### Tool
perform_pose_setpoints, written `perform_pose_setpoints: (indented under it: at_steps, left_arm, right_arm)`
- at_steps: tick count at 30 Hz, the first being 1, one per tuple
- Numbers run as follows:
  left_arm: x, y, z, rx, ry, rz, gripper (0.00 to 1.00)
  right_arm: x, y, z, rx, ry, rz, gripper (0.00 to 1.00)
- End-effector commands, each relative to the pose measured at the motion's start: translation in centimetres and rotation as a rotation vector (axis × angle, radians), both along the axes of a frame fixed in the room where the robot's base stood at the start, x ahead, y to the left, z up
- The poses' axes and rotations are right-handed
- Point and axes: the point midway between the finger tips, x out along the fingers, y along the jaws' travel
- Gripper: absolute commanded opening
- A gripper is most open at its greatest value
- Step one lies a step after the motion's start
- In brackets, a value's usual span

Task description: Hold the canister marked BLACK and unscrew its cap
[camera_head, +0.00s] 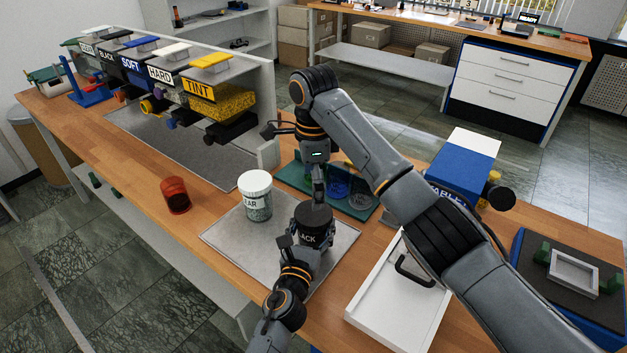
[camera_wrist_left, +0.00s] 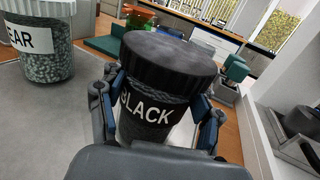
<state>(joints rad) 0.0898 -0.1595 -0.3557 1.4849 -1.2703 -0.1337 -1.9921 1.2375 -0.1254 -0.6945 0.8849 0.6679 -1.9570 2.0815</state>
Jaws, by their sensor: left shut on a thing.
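The canister marked BLACK (camera_head: 312,238) stands upright on the grey mat (camera_head: 225,238), its dark ridged cap (camera_wrist_left: 172,58) on top. My left gripper (camera_head: 305,255) is shut around the canister's body below the cap, with one finger on each side. My right gripper (camera_head: 318,190) points down just above or behind the cap in the head view. Its fingers are small and dark there, so its opening and any contact are unclear. It does not show in the left wrist view.
A white-capped canister (camera_head: 256,197) with a label ending in AR stands left of the BLACK one. A red cup (camera_head: 175,195) is farther left. A green tray (camera_head: 296,178) lies behind, a white drawer-like tray (camera_head: 385,318) to the right, and labelled dispensers (camera_head: 205,85) at back left.

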Motion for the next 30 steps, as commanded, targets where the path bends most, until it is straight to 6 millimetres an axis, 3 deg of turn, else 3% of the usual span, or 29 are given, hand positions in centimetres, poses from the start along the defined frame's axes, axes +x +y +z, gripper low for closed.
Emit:
perform_pose_setpoints:
  at_steps: [12,24,30]
  left_arm:
    - [0.0,0.0,0.0,0.0,0.0,0.0,0.0]
    - [0.0,0.0,0.0,0.0,0.0,0.0,0.0]
    - [0.0,0.0,0.0,0.0,0.0,0.0,0.0]
  right_arm:
    - [0.0,0.0,-5.9,-0.001,0.0,0.003,0.99]
    - [0.0,0.0,-6.7,0.0,0.0,0.004,0.99]
    - [0.0,0.0,-6.7,0.0,0.0,0.004,0.58]
